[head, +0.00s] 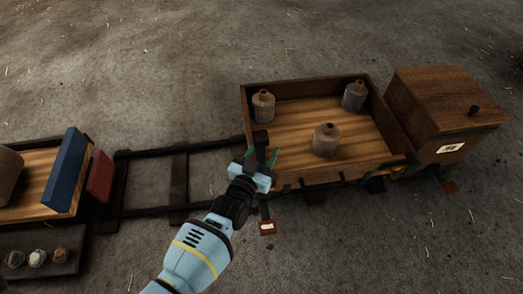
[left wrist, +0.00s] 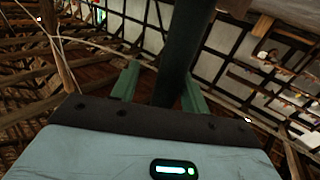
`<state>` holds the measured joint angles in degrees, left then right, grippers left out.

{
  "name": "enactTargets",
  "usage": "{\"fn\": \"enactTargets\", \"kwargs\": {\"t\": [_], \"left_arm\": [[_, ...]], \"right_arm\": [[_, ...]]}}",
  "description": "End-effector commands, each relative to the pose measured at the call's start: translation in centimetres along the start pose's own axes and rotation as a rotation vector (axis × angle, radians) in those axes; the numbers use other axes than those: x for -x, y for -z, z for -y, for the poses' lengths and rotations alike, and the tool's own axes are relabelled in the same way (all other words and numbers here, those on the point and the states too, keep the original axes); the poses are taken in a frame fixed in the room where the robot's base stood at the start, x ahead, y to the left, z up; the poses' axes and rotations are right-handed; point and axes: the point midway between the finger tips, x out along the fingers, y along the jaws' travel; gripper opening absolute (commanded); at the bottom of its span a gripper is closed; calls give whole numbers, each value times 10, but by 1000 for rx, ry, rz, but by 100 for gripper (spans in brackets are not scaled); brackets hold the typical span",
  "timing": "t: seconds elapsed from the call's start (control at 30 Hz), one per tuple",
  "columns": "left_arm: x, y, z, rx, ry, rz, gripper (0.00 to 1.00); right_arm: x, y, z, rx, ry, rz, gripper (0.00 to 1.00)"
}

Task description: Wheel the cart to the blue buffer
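The cart (head: 290,180) is a low wooden tray with dark walls on rails, holding several grey jugs such as the middle one (head: 326,140). The blue buffer (head: 65,172) is an upright blue board at the left end of the rails. My left gripper (head: 263,160) is at the cart's near left corner, by a dark upright post (head: 261,140). In the left wrist view a dark bar (left wrist: 178,50) runs between the two green fingers (left wrist: 160,88). A gap shows between the bar and the left finger; the gripper looks open around it. My right gripper is out of view.
Bare rails (head: 180,180) lie between cart and buffers. A red block (head: 100,176) stands just right of the blue one, toward the cart. A wooden box (head: 445,100) with a lid stands at the cart's right end. Stones (head: 37,258) lie on a dark shelf at lower left.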

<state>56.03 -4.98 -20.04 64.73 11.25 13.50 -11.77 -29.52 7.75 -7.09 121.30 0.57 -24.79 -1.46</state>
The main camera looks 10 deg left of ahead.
Motion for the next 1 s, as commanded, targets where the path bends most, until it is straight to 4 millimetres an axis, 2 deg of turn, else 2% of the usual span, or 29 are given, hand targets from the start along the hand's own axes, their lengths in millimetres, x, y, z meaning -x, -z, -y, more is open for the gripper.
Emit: {"fn": "enactTargets", "kwargs": {"t": [0.27,0.37,0.73,1.0], "left_arm": [[2,0,2,-1,4,-1,45],[10,1,2,-1,4,0,45],[65,2,1,-1,1,-2,45],[78,1,0,0,1,-2,45]], "right_arm": [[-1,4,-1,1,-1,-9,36],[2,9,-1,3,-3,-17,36],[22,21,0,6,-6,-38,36],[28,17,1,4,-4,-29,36]]}}
